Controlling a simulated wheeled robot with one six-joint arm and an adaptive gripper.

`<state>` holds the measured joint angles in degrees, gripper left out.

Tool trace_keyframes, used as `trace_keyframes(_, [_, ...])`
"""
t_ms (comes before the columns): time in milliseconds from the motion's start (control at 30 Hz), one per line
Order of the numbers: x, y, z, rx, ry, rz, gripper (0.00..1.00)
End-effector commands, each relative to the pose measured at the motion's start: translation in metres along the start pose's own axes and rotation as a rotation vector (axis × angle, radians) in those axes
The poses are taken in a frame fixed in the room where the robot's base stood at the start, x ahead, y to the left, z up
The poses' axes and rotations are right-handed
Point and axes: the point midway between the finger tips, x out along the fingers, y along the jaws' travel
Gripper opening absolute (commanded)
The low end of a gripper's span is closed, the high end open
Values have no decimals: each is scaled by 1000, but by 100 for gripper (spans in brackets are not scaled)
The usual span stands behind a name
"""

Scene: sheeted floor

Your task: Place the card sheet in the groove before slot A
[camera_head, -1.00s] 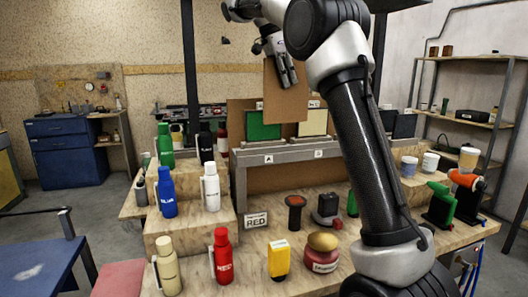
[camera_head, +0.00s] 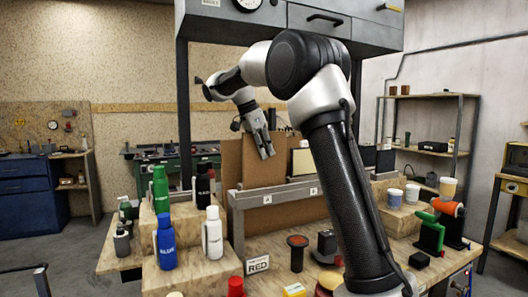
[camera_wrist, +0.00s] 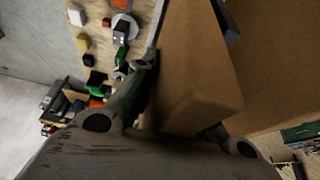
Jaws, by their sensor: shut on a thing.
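My gripper (camera_head: 266,148) is shut on the brown card sheet (camera_head: 258,170), gripping it near its upper edge. The sheet hangs roughly upright at the grey rack (camera_head: 240,203), above the label A (camera_head: 267,199). The rail hides its lower edge, so I cannot tell whether it sits in a groove. In the wrist view the sheet (camera_wrist: 195,75) stretches away from my gripper. A cream panel (camera_head: 302,161) stands in the rack by the label B (camera_head: 313,191). The green panel by A is hidden behind the sheet.
A brown back board (camera_head: 231,160) stands close behind the sheet. White (camera_head: 212,233), blue (camera_head: 166,243), black (camera_head: 203,185) and green (camera_head: 160,188) bottles stand left of the rack. A RED sign (camera_head: 257,265) and small items stand in front. A grey cabinet (camera_head: 365,35) hangs above.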

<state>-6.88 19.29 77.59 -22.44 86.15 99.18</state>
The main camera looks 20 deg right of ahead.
Motion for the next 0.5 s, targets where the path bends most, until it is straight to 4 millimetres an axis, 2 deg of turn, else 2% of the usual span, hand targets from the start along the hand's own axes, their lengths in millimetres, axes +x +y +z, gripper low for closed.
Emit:
trace_keyframes(333, [3, 0, 1, 0, 0, 0, 0])
trace_keyframes(367, [3, 0, 1, 0, 0, 0, 18])
trace_keyframes(400, [3, 0, 1, 0, 0, 0, 23])
trace_keyframes(500, [3, 0, 1, 0, 0, 0, 23])
